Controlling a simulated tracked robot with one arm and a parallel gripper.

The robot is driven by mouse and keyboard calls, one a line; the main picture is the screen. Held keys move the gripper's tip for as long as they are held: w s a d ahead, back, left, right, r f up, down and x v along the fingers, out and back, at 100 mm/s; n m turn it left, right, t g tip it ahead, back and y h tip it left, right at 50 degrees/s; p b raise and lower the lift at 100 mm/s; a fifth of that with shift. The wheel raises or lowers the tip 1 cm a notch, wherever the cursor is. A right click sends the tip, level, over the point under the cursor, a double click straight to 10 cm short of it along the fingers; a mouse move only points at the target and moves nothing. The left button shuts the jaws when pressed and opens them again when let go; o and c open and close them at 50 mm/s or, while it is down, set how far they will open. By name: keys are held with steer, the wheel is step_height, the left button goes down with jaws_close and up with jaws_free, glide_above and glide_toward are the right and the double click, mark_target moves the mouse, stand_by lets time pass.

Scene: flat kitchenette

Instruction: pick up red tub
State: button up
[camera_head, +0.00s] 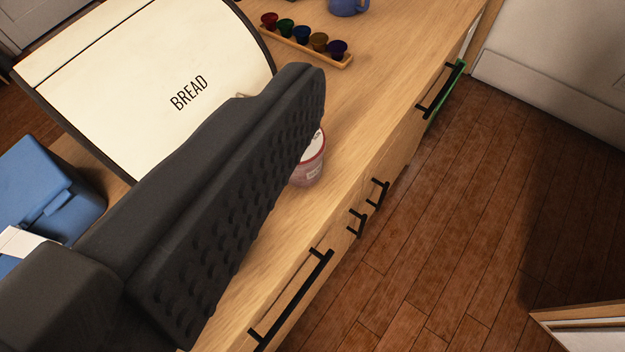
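The red tub (312,170) stands on the wooden counter near its front edge. It is a small translucent reddish tub with a pale lid and a red rim. Its left part is hidden behind my gripper (303,100). My gripper is a large dark shape with a studded face, reaching from the lower left to the upper middle. Only one finger shows clearly, so its opening cannot be made out. The tub's visible side shows no finger on it, and I cannot tell whether the gripper touches it.
A cream bread box (130,75) marked BREAD stands left. A wooden tray (300,45) of several coloured cups and a blue mug (348,6) are at the back. A blue container (45,195) is far left. Black drawer handles (292,300) stick out from the counter front.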

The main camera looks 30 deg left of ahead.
steer(key=w+a+f+n+g+y, duration=0.1)
steer(key=w+a+f+n+y, duration=0.3)
steer(key=f, duration=0.7)
steer(key=w+a+f+m+g, duration=0.1)
steer(key=a+f, duration=0.6)
steer(key=f, duration=0.4)
steer(key=x, duration=0.3)
steer(key=b+x, duration=0.1)
steer(key=x, duration=0.3)
steer(key=shift+w+d+r+b, duration=0.1)
steer(key=shift+w+b, duration=0.2)
steer(key=shift+w, duration=0.15)
steer(key=x, duration=0.3)
steer(key=shift+w+a+f+b, duration=0.1)
steer(key=shift+a+f+b, duration=0.2)
steer(key=shift+a+b, duration=0.1)
steer(key=shift+w+a+f, duration=0.25)
steer(key=shift+w, duration=0.4)
steer(key=c, duration=1.3)
